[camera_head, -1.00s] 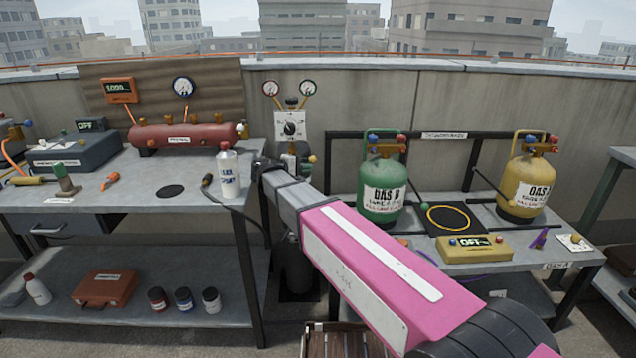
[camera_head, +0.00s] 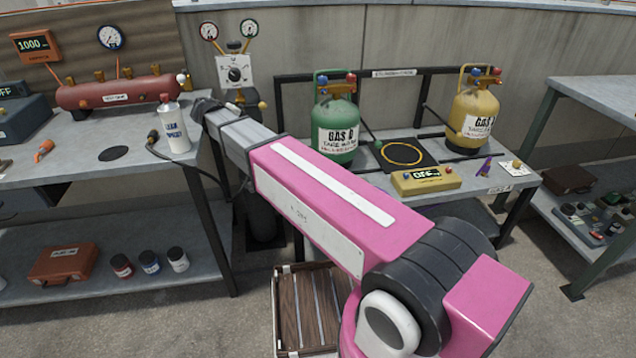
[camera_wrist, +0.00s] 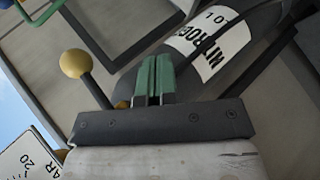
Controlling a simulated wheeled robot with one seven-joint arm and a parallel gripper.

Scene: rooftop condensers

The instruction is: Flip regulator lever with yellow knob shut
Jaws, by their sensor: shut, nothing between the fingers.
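The regulator (camera_head: 236,72) stands against the parapet wall, with a dial panel and two round gauges on top. In the wrist view a yellow ball knob (camera_wrist: 76,63) sits on a dark lever (camera_wrist: 98,92) that runs down toward a brass-coloured part (camera_wrist: 122,104). My gripper (camera_wrist: 155,66) is shut and empty, its green fingers to the right of the knob and lever and apart from the knob. In the head view my gripper (camera_head: 203,107) is in front of and below the panel, left of a small yellowish ball (camera_head: 262,105). The lever's pivot is mostly hidden.
A nitrogen cylinder with a white label (camera_wrist: 208,45) lies behind my fingers in the wrist view. A white bottle (camera_head: 174,128) and a black hose are close left of my gripper on the grey bench (camera_head: 100,175). A green cylinder (camera_head: 337,118) stands right.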

